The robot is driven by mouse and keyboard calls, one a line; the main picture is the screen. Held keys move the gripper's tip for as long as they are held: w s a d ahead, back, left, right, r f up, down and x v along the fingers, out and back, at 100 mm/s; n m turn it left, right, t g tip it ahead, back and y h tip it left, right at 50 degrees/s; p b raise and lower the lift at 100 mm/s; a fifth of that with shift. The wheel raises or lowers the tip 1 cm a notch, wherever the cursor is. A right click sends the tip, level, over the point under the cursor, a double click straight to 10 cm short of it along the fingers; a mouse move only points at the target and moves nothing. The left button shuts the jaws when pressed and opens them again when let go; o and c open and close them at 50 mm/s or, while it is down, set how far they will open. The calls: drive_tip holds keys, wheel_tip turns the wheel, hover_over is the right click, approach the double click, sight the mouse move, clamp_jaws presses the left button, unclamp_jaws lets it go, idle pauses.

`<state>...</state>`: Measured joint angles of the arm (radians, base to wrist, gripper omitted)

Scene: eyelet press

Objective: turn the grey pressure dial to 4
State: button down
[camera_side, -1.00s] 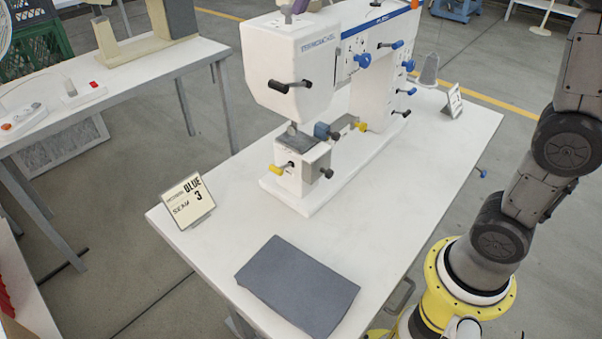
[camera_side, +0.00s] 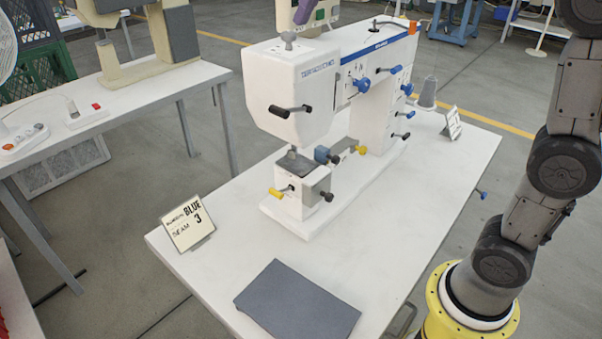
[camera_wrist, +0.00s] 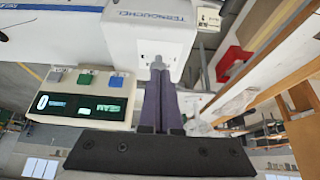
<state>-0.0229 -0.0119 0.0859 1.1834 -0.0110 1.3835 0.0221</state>
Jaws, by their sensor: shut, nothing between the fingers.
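The grey pressure dial (camera_side: 289,40) is a small knob on top of the white sewing machine's head (camera_side: 285,85). In the wrist view the dial (camera_wrist: 154,67) shows just beyond my fingertips, next to a white scale plate; its marks and setting are too small to read. My gripper (camera_wrist: 159,76) has dark purple fingers, side by side and shut, with nothing between them. In the side view my gripper (camera_side: 300,17) shows only as purple fingertips at the top edge, above and a little right of the dial and apart from it.
A control panel (camera_wrist: 85,105) with coloured buttons stands close beside the fingers in the wrist view. Levers and blue knobs (camera_side: 362,85) stick out from the machine.

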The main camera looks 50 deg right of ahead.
drive_tip(key=shift+r, duration=1.5)
drive_tip(key=s+f, duration=0.2)
drive_tip(key=s, duration=1.1)
drive_tip(key=s+f, duration=0.6)
drive_tip(key=f, duration=0.5)
drive_tip(key=s+f, duration=0.6)
drive_tip(key=f, duration=0.6)
drive_tip(key=shift+d, duration=0.35)
